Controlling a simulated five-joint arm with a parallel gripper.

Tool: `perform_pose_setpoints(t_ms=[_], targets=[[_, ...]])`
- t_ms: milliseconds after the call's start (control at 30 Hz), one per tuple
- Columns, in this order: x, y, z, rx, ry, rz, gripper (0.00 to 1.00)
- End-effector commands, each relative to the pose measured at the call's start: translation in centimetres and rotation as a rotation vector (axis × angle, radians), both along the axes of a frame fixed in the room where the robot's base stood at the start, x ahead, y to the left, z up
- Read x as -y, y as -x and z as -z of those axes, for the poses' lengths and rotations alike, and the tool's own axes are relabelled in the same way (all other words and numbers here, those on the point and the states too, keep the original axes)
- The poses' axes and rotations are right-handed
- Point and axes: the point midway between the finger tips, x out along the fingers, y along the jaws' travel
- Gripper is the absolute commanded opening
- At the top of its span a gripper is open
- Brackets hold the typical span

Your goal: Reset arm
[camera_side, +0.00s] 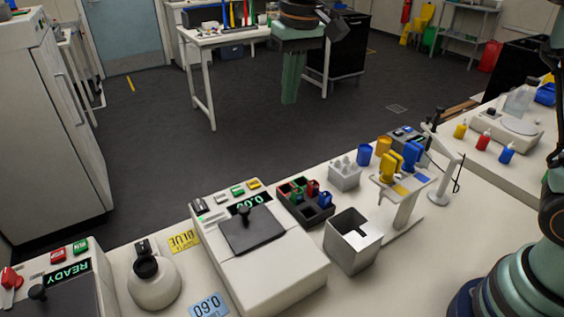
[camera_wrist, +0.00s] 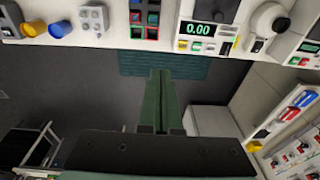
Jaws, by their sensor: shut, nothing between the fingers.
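My gripper (camera_side: 290,97) hangs at the top centre of the side view, its green fingers pointing down and closed together. It is empty and clear of the bench, with dark floor behind it. In the wrist view the two green fingers (camera_wrist: 160,75) lie side by side with no object between them. Part of my arm shows at the right edge of the side view.
The white bench holds a device reading 0.00 (camera_side: 245,258), a metal box (camera_side: 352,248), a block of coloured caps (camera_side: 305,205) and a stand with blue and yellow pipettes (camera_side: 405,210). A white table (camera_side: 205,85) stands behind. No object touches my gripper.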

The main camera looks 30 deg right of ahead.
Motion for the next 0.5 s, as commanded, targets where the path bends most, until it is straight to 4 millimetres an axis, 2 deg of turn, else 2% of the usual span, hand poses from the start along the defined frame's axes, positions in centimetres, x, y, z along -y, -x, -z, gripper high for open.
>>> perform_pose_setpoints(t_ms=[100, 233, 500], targets=[[2.7, 2.2, -1.5, 0.053, -0.008, 0.005, 0.0], [5.3, 4.9, -2.3, 0.109, -0.01, 0.005, 0.0], [9.8, 10.9, -1.7, 0.226, -0.001, 0.008, 0.0]])
